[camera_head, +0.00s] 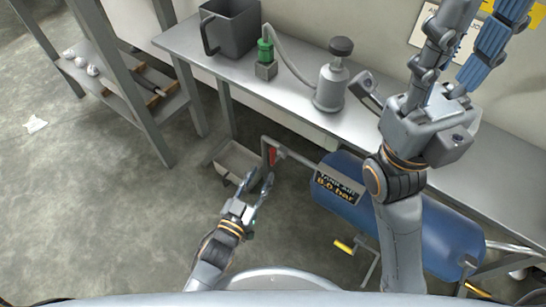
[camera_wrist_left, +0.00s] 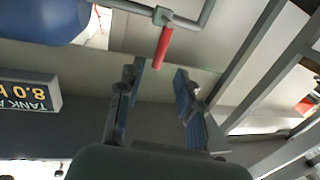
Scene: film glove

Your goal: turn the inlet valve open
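The inlet valve's red lever (camera_head: 272,155) sits on a grey pipe left of the blue tank (camera_head: 375,200). The red lever also shows in the left wrist view (camera_wrist_left: 163,47), hanging from its pipe fitting, just beyond my fingertips and between their lines. My left gripper (camera_head: 257,182) is open and empty, close to the lever, with no clear contact. In the left wrist view its two blue-padded fingers (camera_wrist_left: 156,78) stand apart. My right gripper (camera_head: 482,22) is raised at the upper right, its fingers apart and empty. The tank display (camera_head: 337,185) reads "TANK AIR 8.0 bar".
A steel bench (camera_head: 300,105) carries a dark jug (camera_head: 232,28), a green-topped fitting (camera_head: 265,55) with a hose, and a metal canister (camera_head: 331,85). Yellow handles (camera_head: 343,247) show below the tank. The floor at left is mostly clear.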

